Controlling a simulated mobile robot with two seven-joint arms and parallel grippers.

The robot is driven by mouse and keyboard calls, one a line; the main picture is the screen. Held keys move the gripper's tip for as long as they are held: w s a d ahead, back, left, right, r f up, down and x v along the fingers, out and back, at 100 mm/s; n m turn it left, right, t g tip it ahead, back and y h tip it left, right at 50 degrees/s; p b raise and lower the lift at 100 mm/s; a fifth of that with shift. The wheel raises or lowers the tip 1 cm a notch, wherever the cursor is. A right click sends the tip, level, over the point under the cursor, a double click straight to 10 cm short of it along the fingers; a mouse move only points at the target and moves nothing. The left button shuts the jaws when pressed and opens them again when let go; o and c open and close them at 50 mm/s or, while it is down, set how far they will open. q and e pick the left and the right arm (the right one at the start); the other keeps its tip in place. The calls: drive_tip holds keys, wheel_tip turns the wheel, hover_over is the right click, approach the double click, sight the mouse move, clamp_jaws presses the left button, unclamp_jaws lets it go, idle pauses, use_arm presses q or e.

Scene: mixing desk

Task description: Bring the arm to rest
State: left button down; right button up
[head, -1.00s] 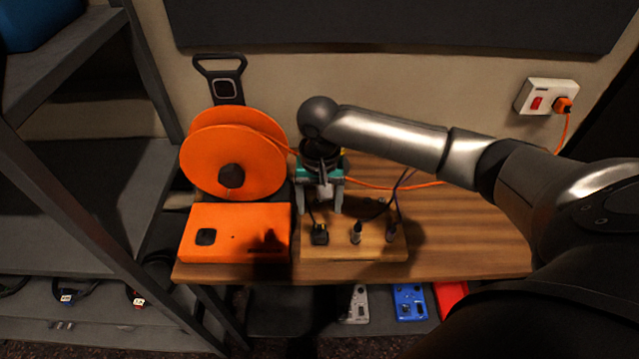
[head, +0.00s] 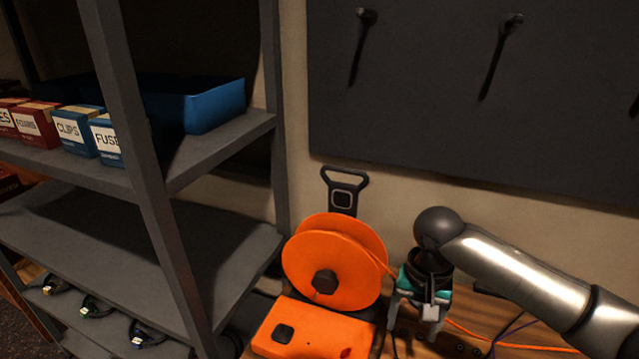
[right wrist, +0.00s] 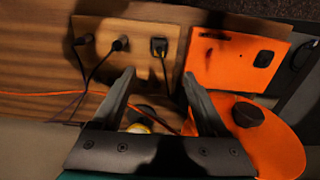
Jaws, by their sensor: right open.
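My right gripper (head: 413,330) is open, with its fingers pointing down, just right of the orange reel (head: 306,271) on the wooden desk. Nothing shows between its fingers. In the right wrist view the open fingers (right wrist: 159,74) reach toward a wooden socket block (right wrist: 142,45), which has several dark plugs standing in it. One black plug (right wrist: 159,46) lies beyond the gap between the fingertips. My right arm comes in from the right in the head view. My left gripper is in neither view.
An orange box (head: 312,330) stands in front of the reel. A grey shelf rack (head: 225,145) with a blue bin (head: 212,108) and small labelled boxes is at left. A dark wall panel (head: 430,90) hangs behind. An orange cable (right wrist: 45,93) crosses the desk.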

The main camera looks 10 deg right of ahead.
drive_tip(key=s+a+f+n+t+y, duration=0.1)
drive_tip(key=s+a+f+n, duration=0.25)
drive_tip(key=a, duration=0.25)
drive_tip(key=s+a+f+n+t+y, duration=0.1)
drive_tip(key=s+a+f+n, duration=0.15)
drive_tip(key=s+a, duration=0.3)
drive_tip(key=s+d+n+t+h, duration=0.2)
drive_tip(key=s+d, duration=0.2)
drive_tip(key=s, duration=0.5)
wheel_tip(320, 180, down, 28)
drive_tip(key=s+g+b, duration=0.1)
drive_tip(key=g+b, duration=0.1)
drive_tip(key=b, duration=0.5)
drive_tip(key=s+d+f+b, duration=0.1)
drive_tip(key=s+f+b, duration=0.2)
drive_tip(key=s+f, duration=0.5)
drive_tip(key=s+d+f+g+b, duration=0.1)
drive_tip(key=s+f+b, duration=0.3)
drive_tip(key=s+f, duration=0.4)
wheel_tip(320, 180, down, 6)
drive_tip(key=shift+d+f+n, duration=0.15)
drive_tip(key=shift+d+n, duration=0.15)
drive_tip(key=shift+d, duration=0.05)
